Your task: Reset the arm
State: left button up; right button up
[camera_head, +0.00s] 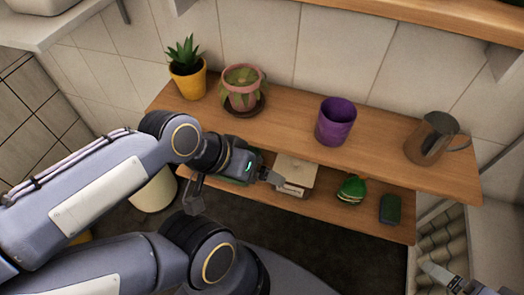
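My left arm comes in from the left. Its gripper (236,197) is in front of the lower wooden shelf, with its two fingers spread wide apart and nothing seen between them. One finger points down at the left and the other points right, in front of a pale box. At the lower right edge, a grey finger of my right gripper (438,273) shows. The rest of that gripper is cut off, so its opening cannot be told.
The upper wooden shelf (285,133) holds a yellow potted plant (187,80), a pink pot (241,92), a purple cup (335,122) and a metal jug (432,140). Below are a pale box (296,172), a green item (351,188) and a dark green block (390,209).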

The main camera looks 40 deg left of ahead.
notch_tip(320, 180, up, 22)
jog(key=p, duration=2.2)
jog(key=shift+r, duration=0.25)
